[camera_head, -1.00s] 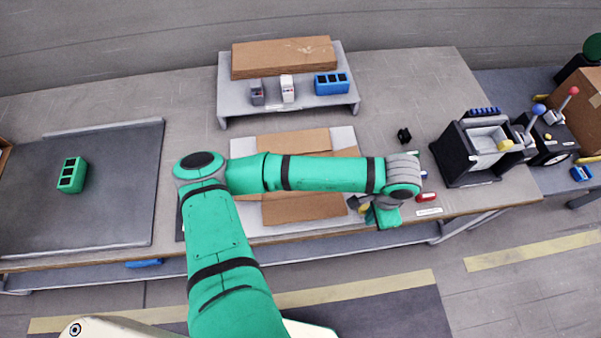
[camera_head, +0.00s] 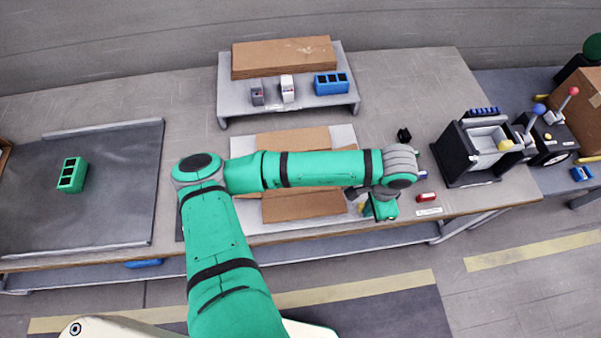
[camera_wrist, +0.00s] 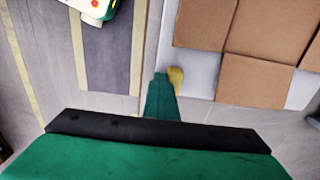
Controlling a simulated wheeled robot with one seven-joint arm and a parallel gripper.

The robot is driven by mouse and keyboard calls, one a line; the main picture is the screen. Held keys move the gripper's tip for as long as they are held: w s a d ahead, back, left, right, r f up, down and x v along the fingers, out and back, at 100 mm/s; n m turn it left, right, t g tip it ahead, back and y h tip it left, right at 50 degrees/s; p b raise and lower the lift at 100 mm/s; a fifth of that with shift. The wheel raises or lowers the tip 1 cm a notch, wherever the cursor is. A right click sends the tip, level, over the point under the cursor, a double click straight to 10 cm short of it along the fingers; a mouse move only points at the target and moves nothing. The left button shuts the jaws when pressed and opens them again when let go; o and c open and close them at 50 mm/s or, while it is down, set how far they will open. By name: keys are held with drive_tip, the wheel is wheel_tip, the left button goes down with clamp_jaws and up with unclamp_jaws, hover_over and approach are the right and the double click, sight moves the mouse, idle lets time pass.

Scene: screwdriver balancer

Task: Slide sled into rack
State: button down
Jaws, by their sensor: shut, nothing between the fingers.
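A black-sided unit (camera_head: 453,152) stands at the right of the table and looks like the rack. A light grey insert (camera_head: 490,137) sits in its top, with a yellow piece (camera_head: 505,145) at its right; I cannot tell whether this insert is the sled. My gripper (camera_wrist: 160,78) is shut and empty, low over the table's front edge, left of the unit and apart from it. A small yellow thing (camera_wrist: 176,78) is beside my fingertips in the wrist view; I cannot tell if they touch. My wrist partly hides the gripper in the head view.
Cardboard pieces (camera_head: 300,206) lie on a white sheet behind and beneath my arm. A grey riser (camera_head: 300,99) holds small parts and a blue block (camera_head: 332,84). A red part (camera_head: 426,197) lies right of my wrist. A green block (camera_head: 72,175) is on a dark mat (camera_head: 110,210).

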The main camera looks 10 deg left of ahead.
drive_tip(key=shift+w+a, duration=1.45)
drive_tip(key=shift+w, duration=2.65)
drive_tip(key=shift+w+a, duration=1.5)
drive_tip(key=shift+w, duration=2.55)
drive_tip(key=shift+w+a, duration=1.45)
drive_tip(key=shift+w, duration=2.65)
drive_tip(key=shift+s, duration=0.15)
drive_tip(key=shift+s+d, duration=0.2)
drive_tip(key=shift+s, duration=0.3)
wheel_tip(320, 180, up, 7)
